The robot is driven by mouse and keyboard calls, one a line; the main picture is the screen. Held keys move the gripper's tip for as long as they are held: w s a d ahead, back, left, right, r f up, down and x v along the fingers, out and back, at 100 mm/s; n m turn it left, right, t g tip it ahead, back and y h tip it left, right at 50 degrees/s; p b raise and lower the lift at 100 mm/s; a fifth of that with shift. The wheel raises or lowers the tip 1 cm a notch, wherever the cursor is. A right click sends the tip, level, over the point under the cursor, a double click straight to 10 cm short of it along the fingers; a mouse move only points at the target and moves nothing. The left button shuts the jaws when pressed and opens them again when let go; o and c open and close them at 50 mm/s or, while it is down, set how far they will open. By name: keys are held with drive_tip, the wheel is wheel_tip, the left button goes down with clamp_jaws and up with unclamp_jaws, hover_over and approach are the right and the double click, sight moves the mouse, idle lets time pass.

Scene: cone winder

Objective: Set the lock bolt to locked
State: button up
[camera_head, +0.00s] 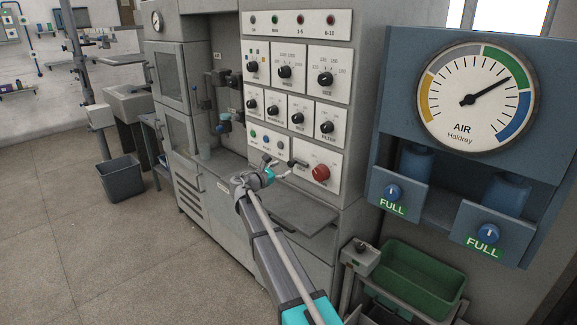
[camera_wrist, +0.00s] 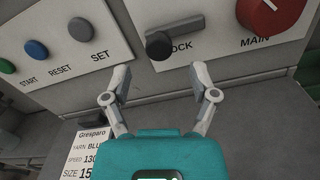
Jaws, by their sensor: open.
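The lock bolt (camera_wrist: 180,35) is a dark grey bar with a round black knob at its left end, on a white panel. It lies nearly level, tilted slightly up to the right in the wrist view. The knob hides the first letter of the word below, leaving "OCK". In the head view the bolt (camera_head: 298,163) is small, left of the red main knob. My gripper (camera_wrist: 160,76) is open and empty, its fingers spread just below the bolt, with the knob above the gap between them. In the head view my gripper (camera_head: 277,168) is close to the panel.
The red MAIN knob (camera_wrist: 272,14) is right of the bolt. START, RESET and SET buttons (camera_wrist: 80,29) are on the left panel. A paper card (camera_wrist: 91,151) lies below. Selector dials fill the panel above. A green bin (camera_head: 422,278) stands at the right.

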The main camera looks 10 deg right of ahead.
sight(290, 165)
drive_tip(key=shift+x, duration=2.5)
drive_tip(key=shift+c, duration=0.3)
clamp_jaws()
